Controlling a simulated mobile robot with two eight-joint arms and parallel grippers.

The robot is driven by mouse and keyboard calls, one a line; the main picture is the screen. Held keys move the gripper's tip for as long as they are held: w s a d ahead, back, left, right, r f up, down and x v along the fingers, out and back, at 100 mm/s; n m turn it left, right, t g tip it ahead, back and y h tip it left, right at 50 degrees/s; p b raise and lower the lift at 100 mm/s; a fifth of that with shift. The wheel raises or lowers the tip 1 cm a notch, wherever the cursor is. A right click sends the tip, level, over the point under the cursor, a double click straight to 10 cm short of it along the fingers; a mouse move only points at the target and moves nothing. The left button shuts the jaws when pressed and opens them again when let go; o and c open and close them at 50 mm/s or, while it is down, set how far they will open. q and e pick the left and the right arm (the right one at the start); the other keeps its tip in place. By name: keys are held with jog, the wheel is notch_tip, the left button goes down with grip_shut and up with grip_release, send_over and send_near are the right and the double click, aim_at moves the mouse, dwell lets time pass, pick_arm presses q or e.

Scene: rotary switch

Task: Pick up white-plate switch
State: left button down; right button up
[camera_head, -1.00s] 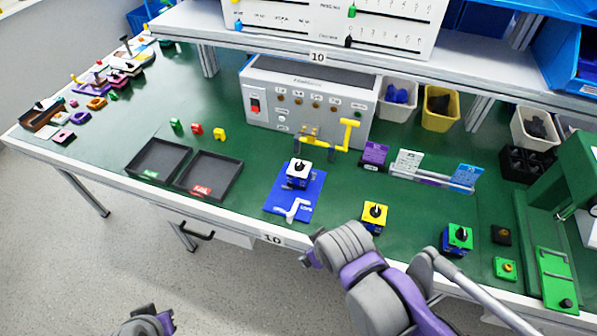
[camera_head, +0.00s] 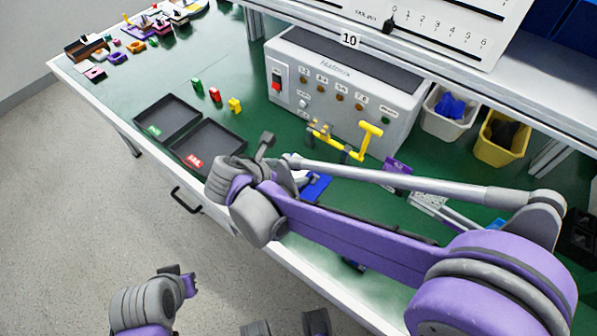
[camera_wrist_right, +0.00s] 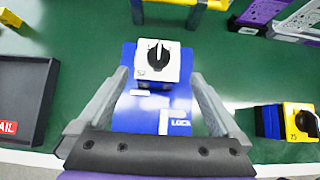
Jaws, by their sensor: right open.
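The white-plate switch (camera_wrist_right: 155,64), a white square plate with a black knob, stands on a blue mat (camera_wrist_right: 125,118) in the right wrist view. In the head view my right arm hides the switch, and only a bit of the mat (camera_head: 318,186) shows. My right gripper (camera_wrist_right: 160,75) is open over the mat. Its two fingers lie left and right of the switch with gaps on both sides; I cannot tell their height against it. In the head view my left arm (camera_head: 150,302) is at the bottom left, off the table; its jaw state is unclear.
A yellow-plate switch (camera_wrist_right: 298,121) stands right of the mat. A black tray (camera_wrist_right: 25,90) is at the left. Behind is a grey control box (camera_head: 345,95) with a yellow lever (camera_head: 368,138). White (camera_head: 447,112) and yellow (camera_head: 503,138) bins stand right of the box.

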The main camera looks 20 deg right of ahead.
aim_at(298, 168)
jog(key=x, duration=0.7)
jog(key=shift+w+r, duration=0.1)
jog(key=shift+w, duration=0.1)
jog(key=c, duration=1.4)
